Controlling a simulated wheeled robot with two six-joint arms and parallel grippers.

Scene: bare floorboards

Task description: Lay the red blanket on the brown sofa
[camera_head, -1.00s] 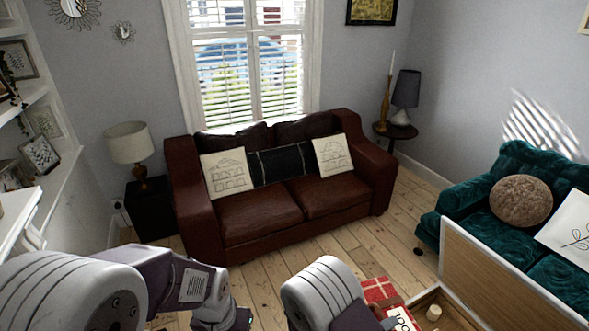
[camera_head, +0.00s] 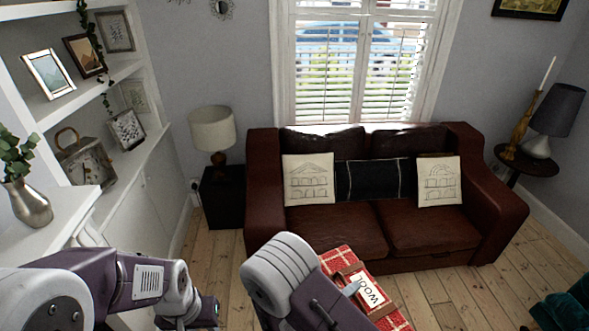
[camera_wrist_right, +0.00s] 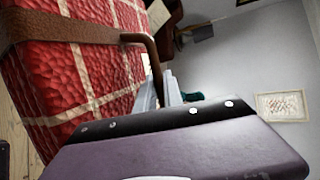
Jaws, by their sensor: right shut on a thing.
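The brown sofa (camera_head: 335,232) stands against the wall under the window, with two cream cushions and a dark one along its back. The red blanket (camera_head: 337,262) is a folded bundle with cream checks, a brown strap and a white label. It hangs in front of the sofa, nearer to me, and fills the left of the right wrist view (camera_wrist_right: 75,85). My right gripper (camera_head: 352,290) is shut on the brown strap handle of the blanket; its fingers (camera_wrist_right: 162,88) show beside the handle. My left gripper (camera_head: 208,312) is low at left, its fingers not clear.
A black side table (camera_head: 222,197) with a lamp stands left of the sofa, a round table (camera_head: 527,165) with a lamp right of it. White shelves (camera_head: 120,165) line the left wall. A teal sofa (camera_head: 565,308) shows at bottom right. Floorboards before the brown sofa look clear.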

